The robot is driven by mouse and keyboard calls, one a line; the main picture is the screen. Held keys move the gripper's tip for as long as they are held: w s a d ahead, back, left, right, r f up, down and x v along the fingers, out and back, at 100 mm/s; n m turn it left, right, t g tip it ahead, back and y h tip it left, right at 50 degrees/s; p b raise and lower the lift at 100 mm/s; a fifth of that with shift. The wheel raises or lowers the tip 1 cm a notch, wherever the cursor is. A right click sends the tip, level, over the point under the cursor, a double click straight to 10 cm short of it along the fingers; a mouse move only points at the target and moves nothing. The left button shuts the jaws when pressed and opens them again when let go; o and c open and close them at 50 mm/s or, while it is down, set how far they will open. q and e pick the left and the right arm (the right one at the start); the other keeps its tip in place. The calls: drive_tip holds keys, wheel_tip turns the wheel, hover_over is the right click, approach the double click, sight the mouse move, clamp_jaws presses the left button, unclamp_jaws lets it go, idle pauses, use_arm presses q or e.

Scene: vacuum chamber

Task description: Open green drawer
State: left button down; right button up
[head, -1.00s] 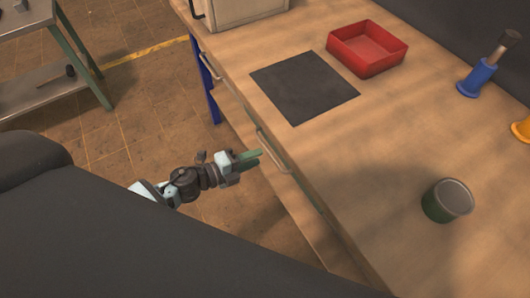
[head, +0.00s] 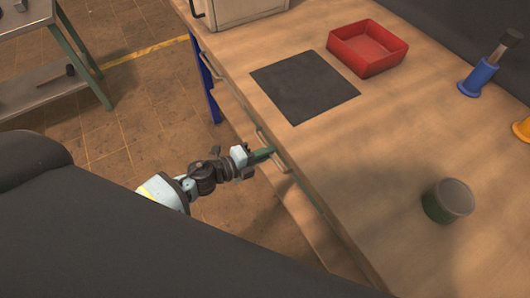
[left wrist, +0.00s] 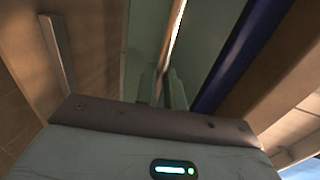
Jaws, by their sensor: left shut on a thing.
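The green drawer (head: 306,193) is set under the front edge of the workbench, and only a narrow strip of its front shows in the head view. Its front also fills the upper middle of the left wrist view (left wrist: 205,45). Its pale bar handle (head: 279,161) sticks out near the bench edge and shows as a bright bar in the left wrist view (left wrist: 175,30). My left gripper (head: 266,153) is at the handle, its green fingers shut on it. The fingers show low in the left wrist view (left wrist: 163,88). The drawer looks closed. My right gripper is not seen.
The workbench top (head: 355,150) carries a black mat (head: 304,86), a red tray (head: 345,62), a green can (head: 448,201) and a blue holder (head: 477,80). A blue leg (head: 206,80) stands left of the drawers. The floor in front is free.

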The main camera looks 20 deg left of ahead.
use_arm(q)
drive_tip(key=f+v, duration=0.2)
drive_tip(key=v, duration=1.1)
drive_tip(key=s+f+v, duration=0.1)
drive_tip(key=f+v, duration=0.2)
drive_tip(key=v, duration=1)
drive_tip(key=shift+s+a+f, duration=0.15)
drive_tip(key=shift+a+f, duration=0.1)
drive_tip(key=shift+a, duration=0.2)
drive_tip(key=c, duration=1.5)
unclamp_jaws()
drive_tip(key=shift+s, duration=0.1)
